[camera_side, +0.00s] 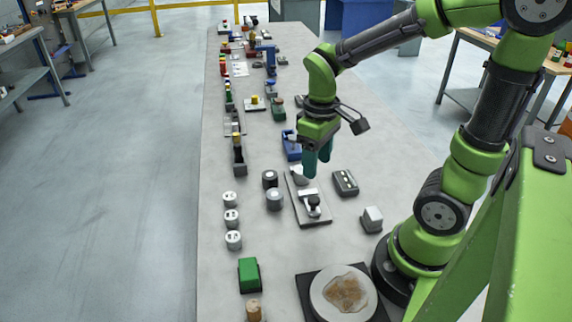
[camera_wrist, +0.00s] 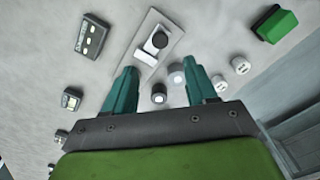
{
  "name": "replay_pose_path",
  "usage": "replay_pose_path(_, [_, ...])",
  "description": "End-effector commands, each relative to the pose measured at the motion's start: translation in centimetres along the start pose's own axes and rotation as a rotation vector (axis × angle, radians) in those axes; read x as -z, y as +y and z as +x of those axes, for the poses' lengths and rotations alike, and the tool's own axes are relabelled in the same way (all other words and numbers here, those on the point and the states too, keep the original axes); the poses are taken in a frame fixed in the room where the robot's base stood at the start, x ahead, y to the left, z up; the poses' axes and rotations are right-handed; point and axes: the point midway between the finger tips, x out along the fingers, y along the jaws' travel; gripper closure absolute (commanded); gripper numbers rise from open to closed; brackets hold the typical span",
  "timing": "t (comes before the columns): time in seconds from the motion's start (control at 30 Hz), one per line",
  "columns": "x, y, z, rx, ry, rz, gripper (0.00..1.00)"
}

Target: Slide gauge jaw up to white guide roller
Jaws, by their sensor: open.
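A grey base plate (camera_side: 316,219) lies on the table, carrying a light sliding block with a dark round knob (camera_side: 313,206), which looks like the gauge jaw. A pale rounded part (camera_side: 299,175) at the plate's far end may be the white guide roller; my gripper partly covers it. In the wrist view the plate (camera_wrist: 143,58) and dark knob (camera_wrist: 159,40) lie ahead of the fingertips. My gripper (camera_side: 318,162) is open, with teal fingers pointing down over the plate's far end. In the wrist view nothing is clearly held between its fingers (camera_wrist: 160,67). Whether they touch anything is unclear.
Dark and grey cylinders (camera_side: 274,199) stand left of the plate, with several white cylinders (camera_side: 231,218) farther left. A grey box with buttons (camera_side: 345,183) sits close on the right. A green block (camera_side: 249,274) and a round turntable (camera_side: 343,289) are nearer the camera.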

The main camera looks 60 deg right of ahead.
Motion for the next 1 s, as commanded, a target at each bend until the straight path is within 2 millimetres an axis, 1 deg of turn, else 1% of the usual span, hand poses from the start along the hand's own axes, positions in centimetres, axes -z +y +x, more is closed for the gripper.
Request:
replay_pose_path(0.03, [-0.1,0.0,1.3,0.000,-0.008,-0.001,0.43])
replay_pose_path(0.1, [-0.1,0.0,2.8,0.001,-0.008,0.001,0.43])
replay_pose_path(0.3, [-0.1,0.0,6.9,0.001,-0.007,0.002,0.43])
replay_pose_path(0.4, [-0.1,0.0,8.5,0.001,-0.005,0.002,0.43])
replay_pose_path(0.5, [0.0,0.0,9.6,0.001,-0.003,0.002,0.43])
replay_pose_path(0.67, [0.0,0.0,10.4,0.000,0.000,0.001,0.43])
replay_pose_path(0.93, [0.0,0.0,10.5,0.000,0.002,0.001,0.43])
replay_pose_path(1.0, [0.0,0.0,10.4,0.000,0.002,0.001,0.54])
